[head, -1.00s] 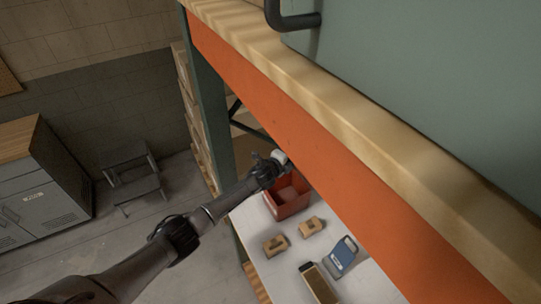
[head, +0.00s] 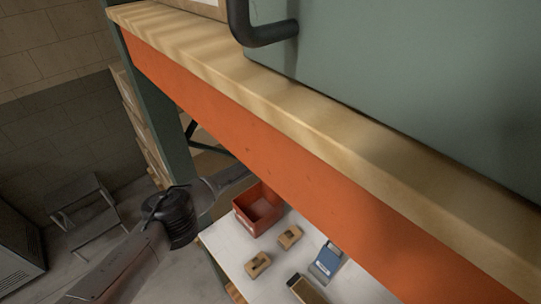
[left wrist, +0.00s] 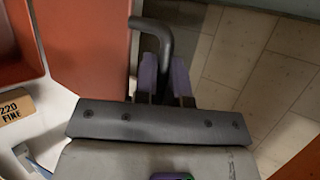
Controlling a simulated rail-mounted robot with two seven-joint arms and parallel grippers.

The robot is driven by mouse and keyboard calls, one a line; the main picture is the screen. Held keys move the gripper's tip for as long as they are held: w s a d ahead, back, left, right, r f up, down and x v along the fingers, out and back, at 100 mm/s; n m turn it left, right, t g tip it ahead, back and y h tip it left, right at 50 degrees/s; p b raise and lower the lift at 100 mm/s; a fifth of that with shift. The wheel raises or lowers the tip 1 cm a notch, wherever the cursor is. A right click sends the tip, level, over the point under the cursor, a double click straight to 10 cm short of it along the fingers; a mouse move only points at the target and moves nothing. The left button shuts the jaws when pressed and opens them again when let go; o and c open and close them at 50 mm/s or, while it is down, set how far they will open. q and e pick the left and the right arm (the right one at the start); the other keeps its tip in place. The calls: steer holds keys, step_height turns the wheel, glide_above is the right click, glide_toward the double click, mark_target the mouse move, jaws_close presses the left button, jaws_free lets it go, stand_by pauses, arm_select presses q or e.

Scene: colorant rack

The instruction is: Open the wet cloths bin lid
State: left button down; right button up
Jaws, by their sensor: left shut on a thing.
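In the left wrist view, my left gripper (left wrist: 167,85) has its purple fingers shut on a dark bent handle (left wrist: 154,28), whose other end meets an orange panel (left wrist: 95,45). I cannot tell whether this panel belongs to the bin. In the head view my left arm (head: 168,215) reaches under the orange shelf beam (head: 270,140), which hides the gripper. No lid or label naming the wet cloths bin can be made out. My right gripper is not in view.
Above the beam, a grey-green case with a black handle (head: 265,34) fills the upper right. A stool (head: 85,213) stands on the floor.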

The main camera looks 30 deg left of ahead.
arm_select(q)
steer(key=shift+w+d, duration=0.1)
steer(key=shift+w, duration=0.2)
steer(key=shift+f, duration=0.1)
steer(key=c, duration=1.2)
jaws_free()
steer(key=shift+p+v, duration=0.45)
steer(key=shift+v, duration=0.35)
steer(key=shift+r+v, duration=0.25)
steer(key=shift+v, duration=5.85)
steer(key=shift+w+d, duration=0.15)
